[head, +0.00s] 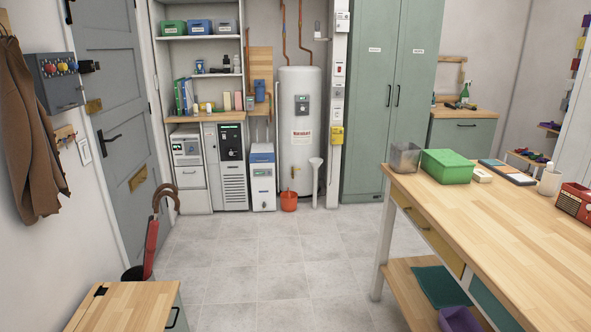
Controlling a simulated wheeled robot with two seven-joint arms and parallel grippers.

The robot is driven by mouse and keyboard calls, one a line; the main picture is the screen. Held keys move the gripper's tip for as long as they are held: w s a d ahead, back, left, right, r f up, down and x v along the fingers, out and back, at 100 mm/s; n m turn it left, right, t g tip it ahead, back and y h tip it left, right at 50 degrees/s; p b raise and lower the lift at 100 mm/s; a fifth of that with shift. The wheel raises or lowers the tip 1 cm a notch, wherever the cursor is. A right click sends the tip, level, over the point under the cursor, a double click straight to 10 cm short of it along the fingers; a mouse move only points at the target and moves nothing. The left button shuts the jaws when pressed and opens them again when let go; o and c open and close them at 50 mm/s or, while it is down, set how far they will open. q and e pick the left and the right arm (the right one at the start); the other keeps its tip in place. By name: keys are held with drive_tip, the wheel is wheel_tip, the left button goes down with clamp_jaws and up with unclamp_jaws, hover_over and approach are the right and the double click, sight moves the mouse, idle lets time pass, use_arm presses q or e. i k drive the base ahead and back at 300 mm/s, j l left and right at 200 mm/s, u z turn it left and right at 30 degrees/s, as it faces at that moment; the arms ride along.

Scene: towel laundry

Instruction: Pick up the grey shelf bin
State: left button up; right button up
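A small grey bin (226,27) sits on the upper shelf of the tall white shelf unit at the back left, right of a blue bin (199,27) and a green bin (172,28). A second grey bin, see-through (404,157), stands on the near-left corner area of the wooden worktable's far end, left of a green box (447,166). I cannot tell from this view which one is called the shelf bin. Neither of my grippers shows.
The wooden worktable (520,235) fills the right side, with a red radio (574,203) on it. A low wooden cabinet (124,308) and an umbrella (152,245) stand at left. An orange bucket (289,201) stands by the boiler. The tiled floor (275,257) between is clear.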

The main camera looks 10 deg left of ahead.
sight(223, 27)
drive_tip(key=i+u, duration=0.1)
drive_tip(key=i, duration=2.25)
drive_tip(key=i+u, duration=0.15)
drive_tip(key=i, duration=0.5)
drive_tip(key=i+l+u, duration=0.1)
drive_tip(key=i, duration=0.55)
drive_tip(key=i+l+u, duration=0.15)
drive_tip(key=i, duration=0.45)
drive_tip(key=i+l+u, duration=0.9)
drive_tip(key=i+j, duration=0.05)
drive_tip(key=i, duration=0.05)
